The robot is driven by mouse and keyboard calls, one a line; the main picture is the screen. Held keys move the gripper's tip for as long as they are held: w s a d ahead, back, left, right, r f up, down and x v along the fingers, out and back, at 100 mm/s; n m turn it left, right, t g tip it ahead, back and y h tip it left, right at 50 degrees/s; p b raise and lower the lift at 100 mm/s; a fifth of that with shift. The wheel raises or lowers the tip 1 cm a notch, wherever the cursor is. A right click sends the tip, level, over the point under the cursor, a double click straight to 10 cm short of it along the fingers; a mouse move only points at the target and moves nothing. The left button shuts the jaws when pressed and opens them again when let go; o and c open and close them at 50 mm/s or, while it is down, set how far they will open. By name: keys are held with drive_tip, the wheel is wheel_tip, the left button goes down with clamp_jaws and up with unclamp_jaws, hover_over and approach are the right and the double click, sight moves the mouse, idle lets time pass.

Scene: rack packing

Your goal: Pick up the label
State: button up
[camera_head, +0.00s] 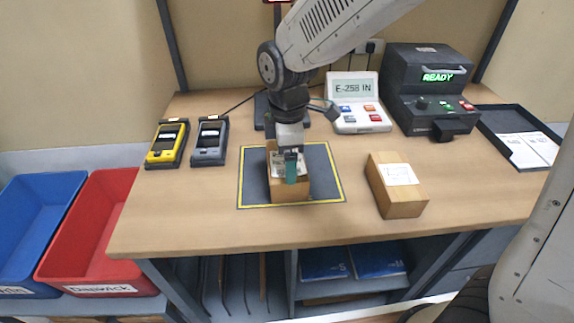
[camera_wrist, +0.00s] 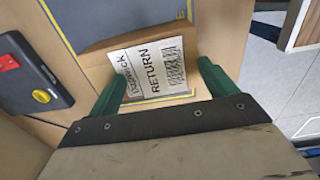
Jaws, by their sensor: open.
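A white label (camera_wrist: 150,68) with the word RETURN, a second word and a square printed code shows between my fingers in the wrist view. In the head view, a pale printed patch (camera_head: 278,163) is on top of a cardboard box (camera_head: 288,191) on the grey mat, partly hidden by my gripper. My gripper (camera_head: 290,168) is directly over this box, pointing down. In the wrist view, its green fingers (camera_wrist: 162,70) are spread apart, one to each side of the label. I cannot tell whether the fingertips touch it.
The grey mat (camera_head: 326,182) has a yellow border. A second box (camera_head: 397,198) with a label stands to its right. Yellow (camera_head: 167,144) and grey (camera_head: 210,141) handheld devices lie left. A keypad display (camera_head: 357,102), a machine reading READY (camera_head: 428,88) and a black tray (camera_head: 508,123) stand right.

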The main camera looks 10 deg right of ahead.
drive_tip(key=shift+f, duration=0.1)
idle(0.4)
drive_tip(key=c, duration=1.4)
